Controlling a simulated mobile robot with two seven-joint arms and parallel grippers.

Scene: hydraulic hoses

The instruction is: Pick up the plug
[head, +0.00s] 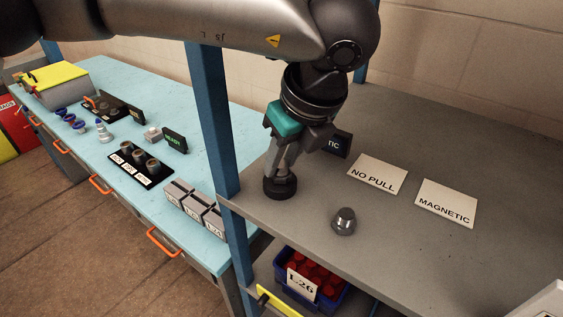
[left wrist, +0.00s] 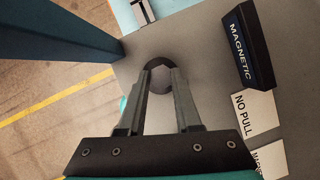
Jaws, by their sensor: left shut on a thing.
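My left gripper (head: 281,172) points down at the grey bench top, its fingers closed on a dark round plug (head: 280,188). In the left wrist view the fingertips (left wrist: 164,76) grip the plug's grey hexagonal middle, and its dark rim (left wrist: 158,63) shows beyond them. The plug looks upright on or just above the bench; I cannot tell which. A second, grey metal hexagonal fitting with a rounded top (head: 344,221) stands apart on the bench, to the right of the gripper. My right gripper is not in view.
A blue post (head: 214,120) rises close to the left of the gripper. White NO PULL (head: 377,174) and MAGNETIC (head: 446,203) cards lie to the right. A dark MAGNETIC sign (left wrist: 246,45) stands nearby. A blue bin (head: 329,298) sits below. The right bench is mostly clear.

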